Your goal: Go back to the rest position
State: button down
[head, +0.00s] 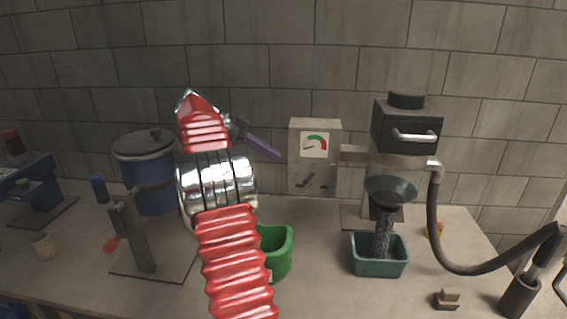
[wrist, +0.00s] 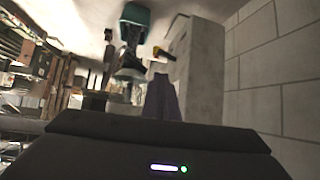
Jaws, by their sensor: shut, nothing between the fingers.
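My gripper (head: 276,155) shows in the head view as a slim purple shape beyond my red and silver arm. It is shut and empty, in front of the wall just left of the grey gauge box (head: 315,128). Its purple fingers (wrist: 161,80) also show closed in the wrist view. A grey mesh tube (head: 382,235) hangs below the dark funnel (head: 391,188) and reaches into the teal bin (head: 380,269). My gripper is well apart from the tube.
A blue lidded pot (head: 147,170) and an upright stand (head: 142,240) are on the left. A green bucket (head: 279,252) is partly behind my arm. A black hose (head: 470,270) curves at the right. A small brown block (head: 447,299) lies near the front edge.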

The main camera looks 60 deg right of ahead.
jog(key=shift+v, duration=0.8)
